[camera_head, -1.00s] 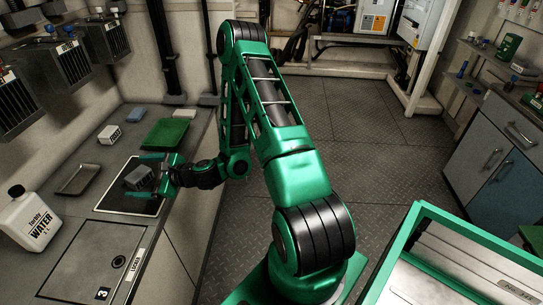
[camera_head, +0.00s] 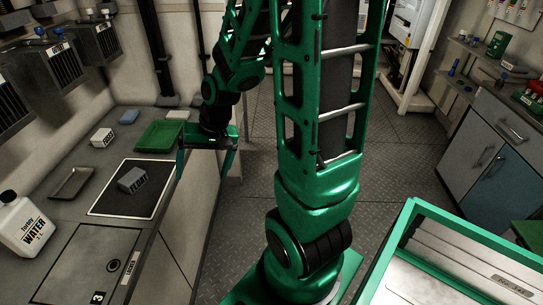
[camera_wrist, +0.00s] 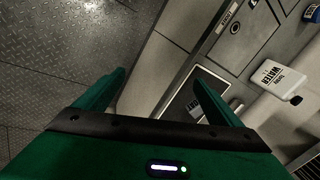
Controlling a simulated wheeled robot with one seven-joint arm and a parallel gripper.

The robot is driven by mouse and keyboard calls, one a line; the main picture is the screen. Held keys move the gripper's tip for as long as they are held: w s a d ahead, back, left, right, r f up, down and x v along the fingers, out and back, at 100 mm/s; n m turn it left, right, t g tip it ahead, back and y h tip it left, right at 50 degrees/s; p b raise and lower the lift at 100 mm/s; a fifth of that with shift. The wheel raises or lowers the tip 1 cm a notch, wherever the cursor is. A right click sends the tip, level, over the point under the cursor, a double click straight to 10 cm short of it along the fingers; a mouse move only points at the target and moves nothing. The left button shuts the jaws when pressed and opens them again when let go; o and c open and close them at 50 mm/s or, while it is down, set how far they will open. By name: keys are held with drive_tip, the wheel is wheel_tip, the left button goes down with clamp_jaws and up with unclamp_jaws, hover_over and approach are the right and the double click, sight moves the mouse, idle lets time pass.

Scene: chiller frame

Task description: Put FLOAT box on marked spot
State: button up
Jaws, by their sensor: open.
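The grey FLOAT box (camera_head: 132,180) rests on the dark mat with a pale border (camera_head: 113,205) on the counter. It lies toward the mat's middle, with its lettering facing the front right. In the wrist view the mat (camera_wrist: 206,84) and the box (camera_wrist: 195,106) show beyond the right finger, which partly hides them. My gripper (camera_head: 207,165) is open and empty, pointing down near the counter's right edge, to the right of the box and apart from it. It also shows in the wrist view (camera_wrist: 155,98).
A green tray (camera_head: 159,136), a small white box (camera_head: 103,137) and a metal tray (camera_head: 72,183) are on the counter around the mat. A WATER jug (camera_head: 24,226) stands at the left. A locker lid (camera_head: 85,262) lies in front. The floor to the right is open.

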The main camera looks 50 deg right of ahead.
drive_tip(key=s+d+r+g+h, duration=0.1)
drive_tip(key=s+d+r, duration=0.3)
drive_tip(key=s, duration=0.5)
drive_tip(key=s+d+r+g+h, duration=0.1)
drive_tip(key=s+d+r, duration=0.2)
drive_tip(key=s+r, duration=0.3)
drive_tip(key=s, duration=0.4)
drive_tip(key=shift+d+g, duration=0.4)
